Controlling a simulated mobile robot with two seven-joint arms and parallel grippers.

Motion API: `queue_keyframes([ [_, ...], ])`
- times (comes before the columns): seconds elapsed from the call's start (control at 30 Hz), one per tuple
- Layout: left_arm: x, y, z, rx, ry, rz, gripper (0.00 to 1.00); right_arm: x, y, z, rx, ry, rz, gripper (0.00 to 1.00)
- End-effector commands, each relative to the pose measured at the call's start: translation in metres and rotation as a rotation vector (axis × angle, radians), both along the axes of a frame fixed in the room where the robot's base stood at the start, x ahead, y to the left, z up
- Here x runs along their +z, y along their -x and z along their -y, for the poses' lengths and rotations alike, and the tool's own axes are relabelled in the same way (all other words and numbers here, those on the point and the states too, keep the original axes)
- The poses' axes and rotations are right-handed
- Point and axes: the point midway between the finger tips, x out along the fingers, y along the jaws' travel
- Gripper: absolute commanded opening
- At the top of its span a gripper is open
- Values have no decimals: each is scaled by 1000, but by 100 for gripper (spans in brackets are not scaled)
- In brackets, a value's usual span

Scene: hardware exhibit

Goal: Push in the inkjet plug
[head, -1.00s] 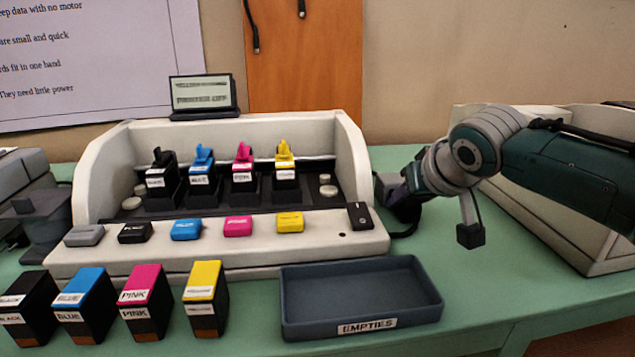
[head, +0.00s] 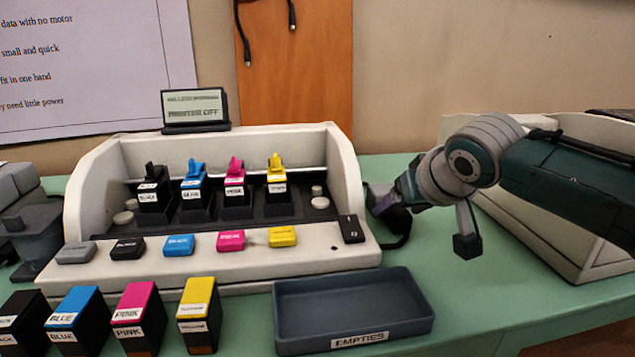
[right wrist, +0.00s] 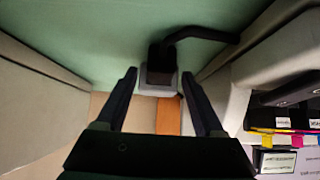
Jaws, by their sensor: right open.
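The inkjet printer (head: 215,267) is a cream machine with four cartridge slots, in the middle of the head view. My right gripper (head: 385,203) is beside its right side, low near the table. In the right wrist view my right gripper (right wrist: 159,75) is open, one finger on each side of a black plug (right wrist: 161,62). The plug sits at a pale grey socket block (right wrist: 155,89), and its black cable (right wrist: 205,34) bends off to the right. I cannot tell how deep the plug sits. The fingers look apart from it. My left gripper is not in view.
A display (head: 195,108) on the printer seems to read "PRINTER OFF". An empties tray (head: 352,308) and several cartridges (head: 135,315) stand in front.

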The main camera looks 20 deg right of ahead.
Motion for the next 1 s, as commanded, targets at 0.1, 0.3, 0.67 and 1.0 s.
queue_keyframes([
  [0.1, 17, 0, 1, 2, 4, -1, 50, 20, 14, -4, 1, -1, 0, 70],
  [0.3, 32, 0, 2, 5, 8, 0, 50, 43, 38, -9, 1, 0, 0, 70],
  [0.67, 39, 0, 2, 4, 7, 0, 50, 58, 56, -13, -1, -1, 0, 70],
  [1.0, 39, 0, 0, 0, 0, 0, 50, 58, 56, -13, -1, -1, 0, 70],
])
